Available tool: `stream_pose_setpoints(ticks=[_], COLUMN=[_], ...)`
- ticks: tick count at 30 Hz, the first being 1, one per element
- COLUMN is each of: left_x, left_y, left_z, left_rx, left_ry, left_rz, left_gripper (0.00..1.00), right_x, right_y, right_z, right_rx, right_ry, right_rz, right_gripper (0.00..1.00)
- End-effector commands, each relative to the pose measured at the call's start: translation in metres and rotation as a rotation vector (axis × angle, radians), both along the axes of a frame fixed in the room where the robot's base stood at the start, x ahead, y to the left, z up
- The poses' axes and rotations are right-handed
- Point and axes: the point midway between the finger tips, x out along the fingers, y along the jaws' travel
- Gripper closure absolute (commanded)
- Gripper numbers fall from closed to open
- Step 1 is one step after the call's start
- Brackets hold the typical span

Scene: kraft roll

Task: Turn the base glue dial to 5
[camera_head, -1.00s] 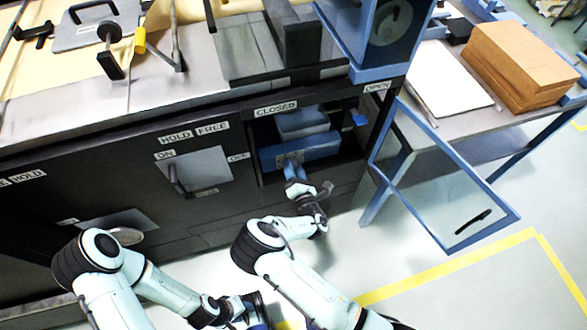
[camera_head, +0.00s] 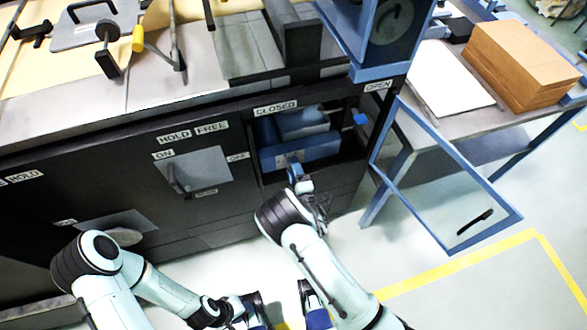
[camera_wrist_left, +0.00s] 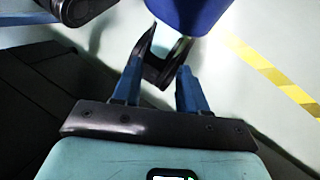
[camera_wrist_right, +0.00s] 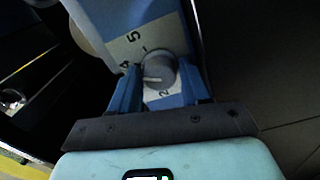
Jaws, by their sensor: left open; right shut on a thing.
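The base glue dial (camera_wrist_right: 160,74) is a grey round knob on a pale plate printed with 5, 4 and 2, on the front of a blue glue unit (camera_head: 315,150) inside the open bay. In the right wrist view the dial's white mark points left, below the 4; the left finger hides part of the scale there. My right gripper (camera_wrist_right: 157,88) is shut on the dial, one finger on each side. My left gripper (camera_wrist_left: 155,82) is open and empty, low above the floor.
A blue-framed clear door (camera_head: 445,190) stands open to the right of the bay. A dark panel with an ON/OFF lever (camera_head: 178,181) is left of it. A brown stack (camera_head: 520,65) lies on the side table. The floor ahead is clear, with yellow tape.

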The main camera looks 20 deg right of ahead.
Motion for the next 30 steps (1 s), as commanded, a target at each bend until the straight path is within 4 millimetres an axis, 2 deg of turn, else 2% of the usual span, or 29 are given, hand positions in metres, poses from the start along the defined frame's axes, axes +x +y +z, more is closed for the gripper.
stream_pose_setpoints(ticks=[18,30], left_x=[0.008,0.019], left_y=[0.002,0.007], left_z=[-0.013,-0.021], left_rx=[0.007,0.022], left_ry=[-0.024,-0.054], left_rz=[0.007,0.02], left_gripper=[0.57,0.57], right_x=[0.0,0.0], right_y=[0.0,0.001], right_z=[-0.001,0.0], right_rx=[0.571,0.802], right_ry=[0.02,0.028], right_rz=[0.0,0.002], right_gripper=[0.84,0.84])
